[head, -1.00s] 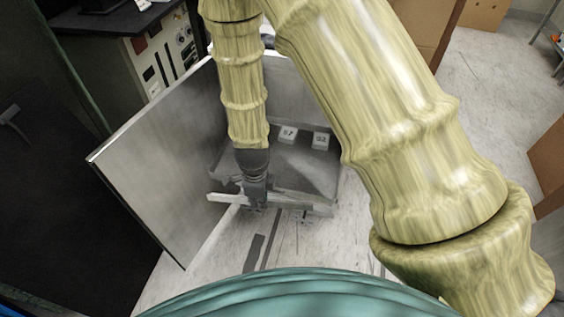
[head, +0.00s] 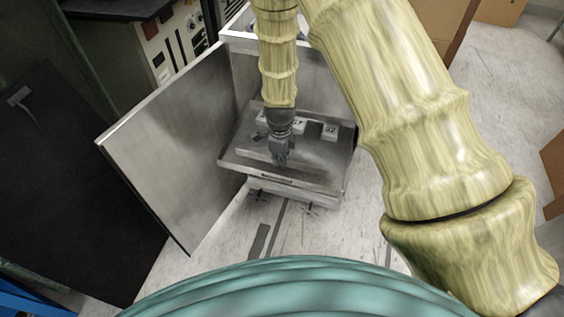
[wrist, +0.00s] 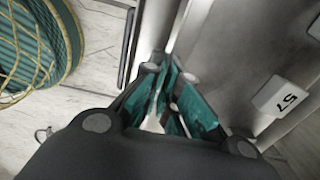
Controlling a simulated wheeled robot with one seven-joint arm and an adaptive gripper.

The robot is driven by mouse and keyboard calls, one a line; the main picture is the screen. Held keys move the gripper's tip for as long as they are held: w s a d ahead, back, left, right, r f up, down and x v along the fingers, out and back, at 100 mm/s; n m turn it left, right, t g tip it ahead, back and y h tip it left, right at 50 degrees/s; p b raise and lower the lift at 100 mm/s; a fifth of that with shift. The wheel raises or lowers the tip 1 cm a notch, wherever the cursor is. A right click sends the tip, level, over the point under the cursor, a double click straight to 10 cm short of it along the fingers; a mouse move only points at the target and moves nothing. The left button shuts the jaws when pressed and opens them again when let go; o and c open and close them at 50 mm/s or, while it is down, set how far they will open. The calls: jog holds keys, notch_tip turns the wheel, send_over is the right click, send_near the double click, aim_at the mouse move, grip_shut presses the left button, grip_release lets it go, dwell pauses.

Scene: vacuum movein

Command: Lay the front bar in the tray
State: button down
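My gripper (head: 281,158) points down over the front part of the grey metal tray (head: 340,165) in the head view. In the wrist view my gripper (wrist: 168,72) has its two teal-padded fingers close together near the tray's bright front edge (wrist: 182,22). A pale sliver shows between the finger links, but I cannot tell whether it is the front bar or what lies behind. The front bar cannot be made out separately from the tray and gripper.
A large metal panel (head: 175,145) stands open to the left of the tray. A dark panel (head: 70,180) is further left, below a control cabinet (head: 165,50). The pale floor (head: 225,232) is open in front of the tray. Cardboard boxes (head: 500,10) stand at the right.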

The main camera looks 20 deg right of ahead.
jog(key=shift+w+d+f, duration=0.15)
jog(key=shift+w+d, duration=0.3)
jog(key=shift+w, duration=0.25)
jog(key=shift+f, duration=1.7)
jog(key=c, duration=2.2)
grip_release()
jog(key=shift+f, duration=0.1)
jog(key=o, duration=0.6)
jog(key=shift+c, duration=0.2)
notch_tip(320, 180, up, 12)
jog(key=shift+s+r, duration=0.15)
jog(key=shift+r, duration=0.05)
